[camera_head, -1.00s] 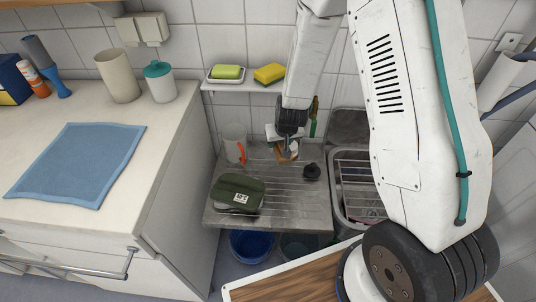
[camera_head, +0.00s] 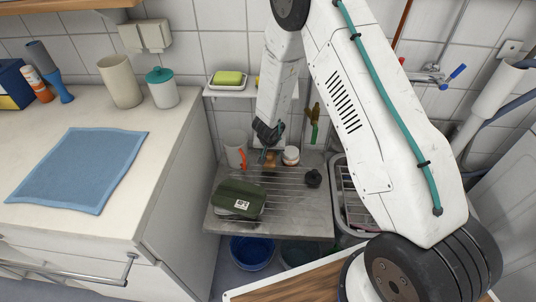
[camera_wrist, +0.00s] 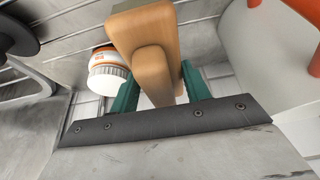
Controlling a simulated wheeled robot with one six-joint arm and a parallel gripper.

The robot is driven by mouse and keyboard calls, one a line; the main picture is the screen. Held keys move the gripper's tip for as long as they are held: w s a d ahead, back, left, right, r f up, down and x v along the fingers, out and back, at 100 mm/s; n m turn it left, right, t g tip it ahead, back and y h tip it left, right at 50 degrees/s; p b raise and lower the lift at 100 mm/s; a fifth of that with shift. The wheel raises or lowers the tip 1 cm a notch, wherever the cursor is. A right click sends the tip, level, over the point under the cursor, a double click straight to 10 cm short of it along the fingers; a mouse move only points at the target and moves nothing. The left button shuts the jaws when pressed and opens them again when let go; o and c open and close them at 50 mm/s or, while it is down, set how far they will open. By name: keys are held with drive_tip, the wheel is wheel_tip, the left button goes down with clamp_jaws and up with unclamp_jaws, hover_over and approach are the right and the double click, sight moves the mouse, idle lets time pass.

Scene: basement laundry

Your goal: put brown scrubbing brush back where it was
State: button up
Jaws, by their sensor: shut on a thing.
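My gripper (camera_head: 268,146) is over the back of the metal draining board, below the small wall shelf. In the wrist view the brown scrubbing brush (camera_wrist: 142,40) is a tan wooden block between the two green fingers of my gripper (camera_wrist: 160,92). The fingers are shut on it. In the head view only a small brown part of the brush (camera_head: 269,160) shows under the gripper, close to the board. I cannot tell whether it touches the board. Its bristles are hidden.
A white jar with an orange label (camera_head: 291,155) stands just right of the brush. A pale mug with an orange handle (camera_head: 235,148) stands to its left. The board's front right is clear.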

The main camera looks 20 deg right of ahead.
drive_tip(key=shift+w+f, duration=0.15)
drive_tip(key=shift+w, duration=0.8)
drive_tip(key=shift+f, duration=1.65)
drive_tip(key=shift+f, duration=0.15)
drive_tip(key=o, duration=0.9)
drive_tip(key=v, duration=1.2)
drive_tip(key=shift+r, duration=0.2)
